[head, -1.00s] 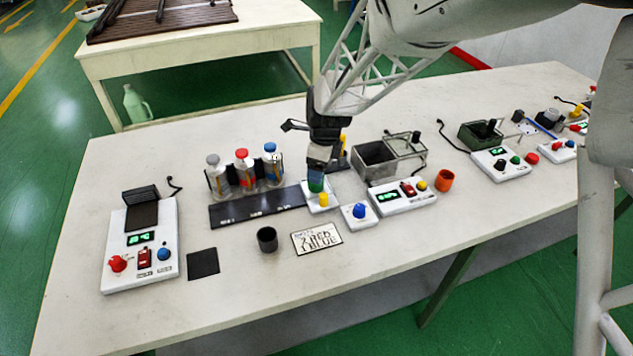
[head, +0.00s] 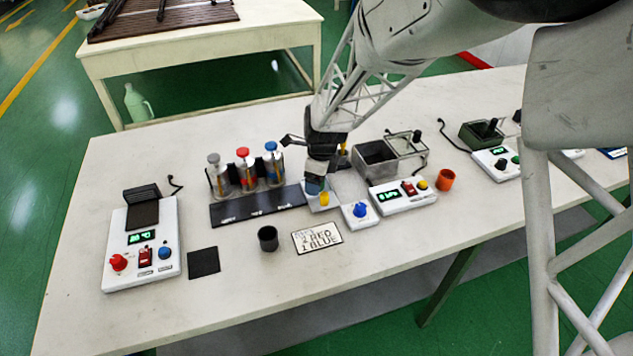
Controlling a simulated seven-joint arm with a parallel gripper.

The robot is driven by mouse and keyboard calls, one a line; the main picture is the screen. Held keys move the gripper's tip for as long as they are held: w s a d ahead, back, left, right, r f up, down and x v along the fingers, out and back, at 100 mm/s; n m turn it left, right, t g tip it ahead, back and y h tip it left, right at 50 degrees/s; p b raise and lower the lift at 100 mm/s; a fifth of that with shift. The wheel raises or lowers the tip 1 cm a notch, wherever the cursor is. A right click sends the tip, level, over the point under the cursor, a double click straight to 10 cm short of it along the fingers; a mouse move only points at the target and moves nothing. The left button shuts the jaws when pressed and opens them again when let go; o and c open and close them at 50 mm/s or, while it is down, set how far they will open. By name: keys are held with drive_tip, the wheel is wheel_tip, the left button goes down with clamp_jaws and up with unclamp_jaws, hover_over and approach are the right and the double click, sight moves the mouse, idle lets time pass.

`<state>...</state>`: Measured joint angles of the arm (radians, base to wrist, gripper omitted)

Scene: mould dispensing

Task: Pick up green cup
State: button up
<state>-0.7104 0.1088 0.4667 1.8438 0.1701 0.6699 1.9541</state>
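No green cup shows clearly now. My gripper (head: 314,186) points down at the middle of the table, over a small white device (head: 327,206) with a yellow knob (head: 324,199). Its lower end is blue-grey and sits close to the device, just left of the knob. It hides whatever is directly under it. I cannot tell from this view whether the fingers are apart or closed, or whether anything is between them.
A black cup (head: 268,238) and an orange cup (head: 445,180) stand on the table. Bottles in a rack (head: 246,172) stand behind a dark strip (head: 258,205). A blue-knob box (head: 359,213), a display box (head: 403,194) and a metal bin (head: 376,160) are near my gripper.

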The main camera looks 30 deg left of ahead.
drive_tip(key=shift+c, duration=0.3)
drive_tip(key=c, duration=0.9)
drive_tip(key=shift+r, duration=0.1)
drive_tip(key=shift+r, duration=0.45)
wheel_tip(320, 180, up, 3)
drive_tip(key=shift+s+d+f, duration=0.1)
drive_tip(key=shift+f, duration=0.05)
drive_tip(key=s+d, duration=0.3)
drive_tip(key=s, duration=0.1)
drive_tip(key=s+d, duration=0.4)
drive_tip(key=s+d+r, duration=0.1)
drive_tip(key=s+d, duration=0.2)
drive_tip(key=s, duration=0.1)
drive_tip(key=shift+d+r, duration=0.1)
drive_tip(key=shift+d, duration=0.1)
drive_tip(key=shift+w, duration=0.1)
